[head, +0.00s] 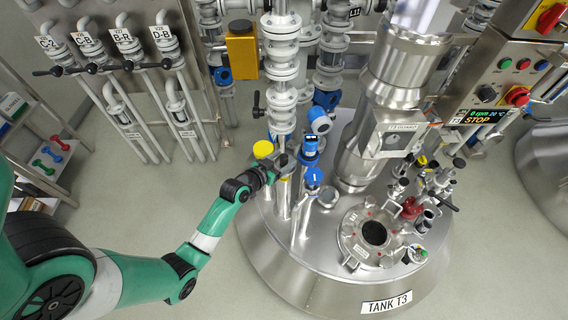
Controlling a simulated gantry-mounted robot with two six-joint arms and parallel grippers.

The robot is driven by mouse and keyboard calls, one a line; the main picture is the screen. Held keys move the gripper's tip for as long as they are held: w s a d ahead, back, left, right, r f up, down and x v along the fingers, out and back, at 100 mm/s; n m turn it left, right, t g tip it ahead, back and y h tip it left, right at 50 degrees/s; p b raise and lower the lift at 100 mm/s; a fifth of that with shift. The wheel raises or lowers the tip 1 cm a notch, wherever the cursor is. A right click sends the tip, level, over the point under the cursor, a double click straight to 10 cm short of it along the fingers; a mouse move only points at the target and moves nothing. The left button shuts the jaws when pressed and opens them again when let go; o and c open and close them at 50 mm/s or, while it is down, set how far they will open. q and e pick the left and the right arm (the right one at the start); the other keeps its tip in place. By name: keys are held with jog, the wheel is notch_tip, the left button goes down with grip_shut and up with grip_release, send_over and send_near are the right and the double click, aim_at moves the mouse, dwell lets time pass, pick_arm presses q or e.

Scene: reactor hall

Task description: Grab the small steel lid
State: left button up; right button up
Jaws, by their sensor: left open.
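My left gripper (282,162) is at the left rim of the steel tank (345,285) labelled TANK T3. It is open and small in the view, beside a yellow round cap (262,149) and blue-topped instruments. The tank top has a round steel hatch (352,246) with a dark opening in its middle. A small round steel disc (328,198) lies between the blue instruments and the hatch; it may be the small steel lid, but I cannot tell for sure. It is apart from my left gripper, to its right. My right gripper is not in view.
Blue-headed instruments (314,178) stand upright between my left gripper and the disc. A thick steel column (385,110) rises behind the hatch. Valves with a red body (411,208) crowd the tank's right side. A control panel (510,80) reads STOP. Floor at lower left is clear.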

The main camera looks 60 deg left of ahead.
aim_at(284, 156)
pick_arm(q)
jog(key=shift+w+a+f, duration=0.2)
jog(key=shift+w+a, duration=0.05)
jog(key=shift+w, duration=0.15)
grip_shut()
jog(key=shift+r, duration=0.15)
jog(key=shift+r+p, duration=0.3)
jog(key=shift+r, duration=0.05)
notch_tip(284, 156, up, 2)
jog(key=shift+r+p, duration=0.25)
jog(key=shift+p, duration=0.5)
jog(key=s+d+r+p, duration=0.6)
jog(key=s+d+r, duration=0.3)
jog(key=d, duration=0.1)
jog(key=shift+s+d+r, duration=0.2)
jog(key=shift+d, duration=0.15)
